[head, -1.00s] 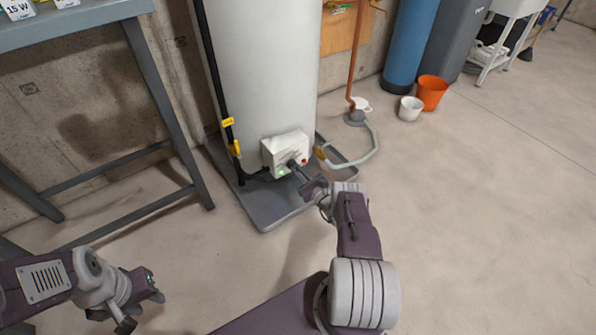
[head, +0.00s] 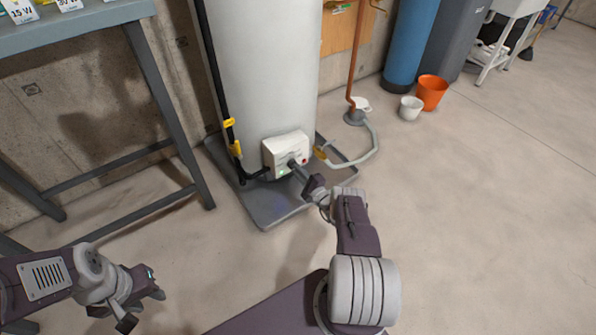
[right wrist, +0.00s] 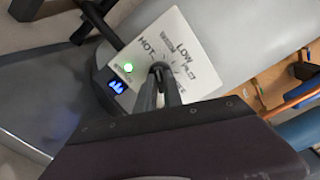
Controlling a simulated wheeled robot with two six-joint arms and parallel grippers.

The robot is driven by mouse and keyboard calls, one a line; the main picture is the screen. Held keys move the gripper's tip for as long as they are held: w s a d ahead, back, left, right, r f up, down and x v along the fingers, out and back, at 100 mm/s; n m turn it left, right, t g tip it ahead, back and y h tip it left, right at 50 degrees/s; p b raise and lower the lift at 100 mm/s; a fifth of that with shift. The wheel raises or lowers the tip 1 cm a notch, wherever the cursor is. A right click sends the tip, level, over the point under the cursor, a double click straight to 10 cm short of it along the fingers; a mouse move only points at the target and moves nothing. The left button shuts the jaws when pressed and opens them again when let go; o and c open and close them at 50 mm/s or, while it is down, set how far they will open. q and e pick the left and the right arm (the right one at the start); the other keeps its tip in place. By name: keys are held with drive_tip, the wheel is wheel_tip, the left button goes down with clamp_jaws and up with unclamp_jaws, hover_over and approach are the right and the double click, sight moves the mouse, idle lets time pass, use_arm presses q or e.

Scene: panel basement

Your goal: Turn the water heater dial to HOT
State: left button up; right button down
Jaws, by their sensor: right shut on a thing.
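The white water heater (head: 262,75) stands against the wall, with a white control box (head: 278,146) low on its front. My right gripper (head: 296,167) reaches the front of this box. In the right wrist view the fingers (right wrist: 158,72) are shut on the dial, which they mostly hide, so its pointer cannot be read. My left gripper (head: 142,304) is open and empty, at lower left over the floor.
A grey metal table (head: 150,95) stands at left. The heater sits on a grey tray (head: 270,213). A black pipe (head: 217,85) with yellow tags and a grey hose (head: 365,157) flank the box. A white bucket (head: 410,108) and an orange bucket (head: 432,92) stand right. The right floor is clear.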

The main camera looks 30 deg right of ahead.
drive_tip(key=shift+f+n, duration=0.1)
drive_tip(key=shift+n, duration=1.4)
drive_tip(key=c, duration=1.5)
unclamp_jaws()
drive_tip(key=s+p, duration=0.1)
drive_tip(key=s, duration=0.2)
drive_tip(key=s+p, duration=0.2)
drive_tip(key=s, duration=0.1)
drive_tip(key=s+p, duration=0.2)
drive_tip(key=s, duration=0.1)
drive_tip(key=shift+s+d, duration=0.1)
drive_tip(key=shift+d, duration=0.25)
